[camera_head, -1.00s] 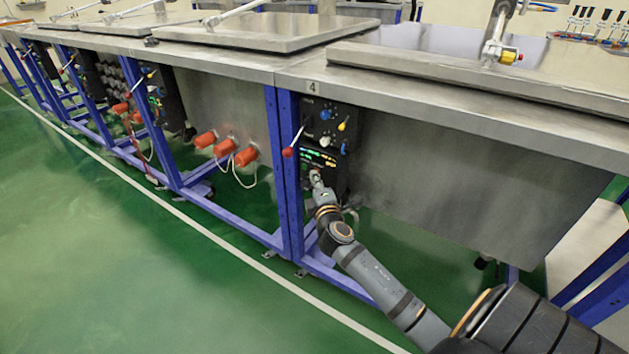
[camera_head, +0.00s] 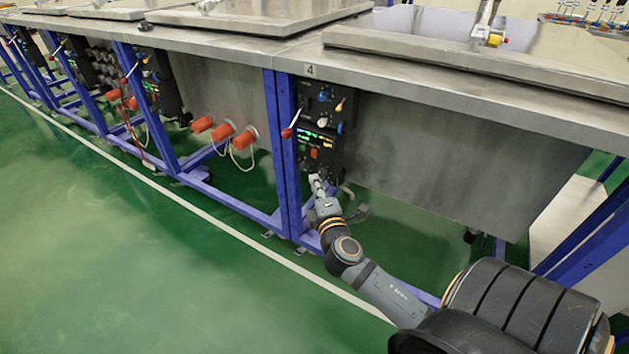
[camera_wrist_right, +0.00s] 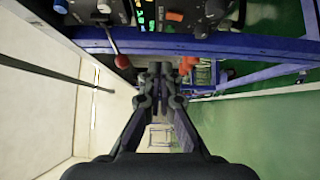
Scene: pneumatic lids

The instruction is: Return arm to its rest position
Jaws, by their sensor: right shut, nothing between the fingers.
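My right arm (camera_head: 385,290) reaches in from the lower right in the head view. Its gripper (camera_head: 317,180) is just below the black control panel (camera_head: 318,128) on the blue post of station 4, apart from the panel's knobs and buttons. In the right wrist view the gripper (camera_wrist_right: 160,72) has its fingers together with nothing between them. The panel (camera_wrist_right: 190,15) shows at the top of that view, with a red-tipped lever (camera_wrist_right: 121,60), lit green indicators and an orange-red button. My left gripper is not in view.
A row of steel tanks (camera_head: 460,165) with blue frames (camera_head: 285,160) runs along the back. Orange plugs (camera_head: 222,132) with cables stick out of the neighbouring tank. A steel lid (camera_head: 470,70) lies on top of station 4. The green floor (camera_head: 120,240) at left is clear.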

